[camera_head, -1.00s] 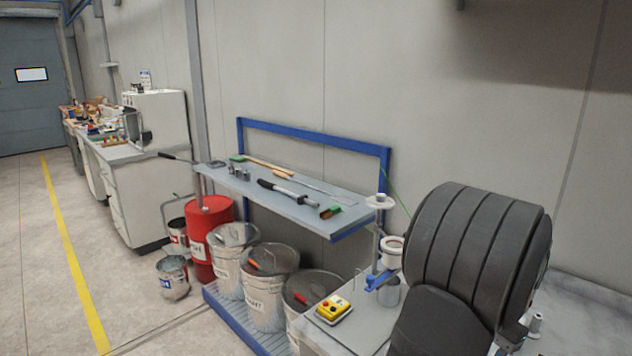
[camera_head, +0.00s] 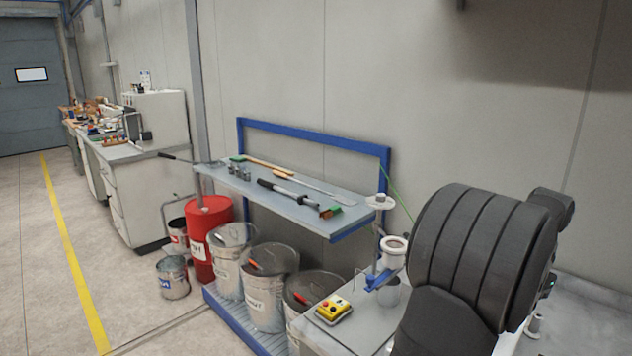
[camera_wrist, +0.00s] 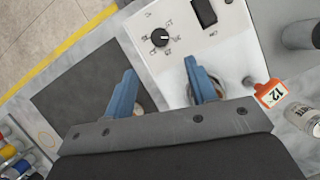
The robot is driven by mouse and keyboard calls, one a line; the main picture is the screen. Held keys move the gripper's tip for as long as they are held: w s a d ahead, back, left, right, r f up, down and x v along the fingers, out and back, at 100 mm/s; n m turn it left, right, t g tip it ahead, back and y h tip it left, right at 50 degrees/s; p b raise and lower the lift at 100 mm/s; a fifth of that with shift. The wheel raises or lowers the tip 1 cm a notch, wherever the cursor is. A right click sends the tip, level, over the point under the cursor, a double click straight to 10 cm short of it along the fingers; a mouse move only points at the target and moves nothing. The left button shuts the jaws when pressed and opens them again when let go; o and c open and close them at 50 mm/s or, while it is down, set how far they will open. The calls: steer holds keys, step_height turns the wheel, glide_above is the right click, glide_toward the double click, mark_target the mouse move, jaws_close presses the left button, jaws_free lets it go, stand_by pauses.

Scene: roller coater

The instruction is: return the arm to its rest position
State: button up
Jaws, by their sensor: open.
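My gripper (camera_wrist: 163,97) shows in the wrist view with its two blue fingers spread apart and nothing held between them. Below the fingers are a white machine panel with a dial (camera_wrist: 160,38) and a dark mat (camera_wrist: 82,88). A small round metal part shows partly behind the right finger. In the head view my dark arm fills the lower right, and my gripper cannot be made out there. No marker of a rest position shows.
An orange tag marked 12 (camera_wrist: 270,93) and a labelled jar (camera_wrist: 303,120) lie right of the gripper. In the head view, a yellow control box (camera_head: 333,308) sits on the bench, with a tool shelf (camera_head: 290,205) and a red drum (camera_head: 209,240) beyond.

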steer(key=v, duration=0.6)
steer(key=x, duration=1.7)
steer(key=shift+a+f+n, duration=0.1)
steer(key=shift+f+n, duration=0.1)
steer(key=shift+n, duration=0.1)
steer(key=n, duration=0.2)
steer(key=n+g+h, duration=0.1)
steer(key=n, duration=0.1)
steer(key=shift+w+a+g, duration=0.1)
steer(key=shift+w+g, duration=0.05)
steer(key=shift+g, duration=0.15)
steer(key=n+h, duration=0.1)
steer(key=n, duration=0.2)
steer(key=n+h, duration=0.2)
steer(key=n, duration=0.2)
steer(key=shift+a+g, duration=0.2)
steer(key=shift+g, duration=0.2)
steer(key=shift+w+r, duration=0.15)
steer(key=shift+r, duration=0.1)
steer(key=shift+v, duration=0.75)
steer(key=shift+o, duration=0.5)
